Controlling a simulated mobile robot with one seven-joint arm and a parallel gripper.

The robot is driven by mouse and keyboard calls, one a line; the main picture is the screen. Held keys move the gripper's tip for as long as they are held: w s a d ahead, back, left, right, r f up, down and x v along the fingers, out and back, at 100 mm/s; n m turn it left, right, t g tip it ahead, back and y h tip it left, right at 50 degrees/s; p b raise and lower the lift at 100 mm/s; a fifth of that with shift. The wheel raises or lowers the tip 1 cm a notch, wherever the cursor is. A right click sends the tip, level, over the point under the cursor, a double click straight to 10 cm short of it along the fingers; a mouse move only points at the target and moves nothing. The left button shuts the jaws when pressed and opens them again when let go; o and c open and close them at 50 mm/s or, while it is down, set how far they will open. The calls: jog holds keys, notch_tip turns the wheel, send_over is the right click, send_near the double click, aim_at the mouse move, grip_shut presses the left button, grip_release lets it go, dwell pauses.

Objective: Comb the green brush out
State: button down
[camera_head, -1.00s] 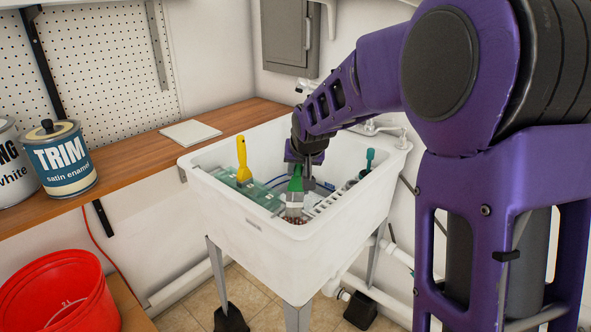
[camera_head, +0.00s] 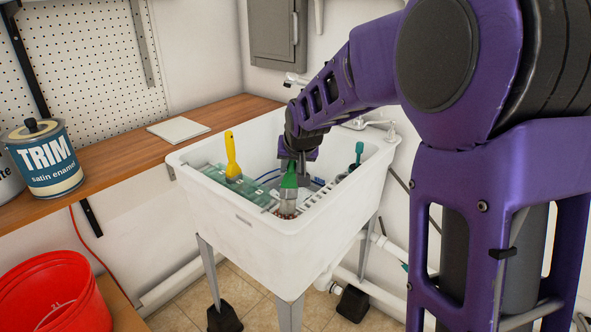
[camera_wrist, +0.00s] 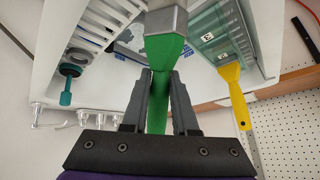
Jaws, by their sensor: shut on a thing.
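The green brush (camera_head: 289,180) has a green handle and a metal ferrule, and it hangs inside the white sink (camera_head: 250,215) near its front wall. My gripper (camera_head: 298,157) is above it, shut on the handle, with the ferrule end pointing down. In the wrist view my gripper (camera_wrist: 161,95) has one dark finger on each side of the green brush handle (camera_wrist: 166,57). The bristle end is low in the sink, with reddish-brown color at its tip in the head view; in the wrist view the bristles are out of frame.
A yellow-handled tool (camera_head: 232,160) leans on a greenish clear tray (camera_head: 215,174) at the sink's left. A white slotted rack (camera_wrist: 105,20) lies on the other side, beside a teal-handled item (camera_wrist: 66,97). A faucet (camera_head: 385,127) stands behind. A red bucket (camera_head: 55,300) sits lower left.

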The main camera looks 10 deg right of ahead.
jog(key=shift+s+d+f+b, duration=0.15)
jog(key=shift+s+d+b, duration=0.15)
jog(key=shift+s+d, duration=0.4)
dwell(0.9)
notch_tip(320, 180, up, 8)
jog(key=p, duration=0.5)
dwell(0.8)
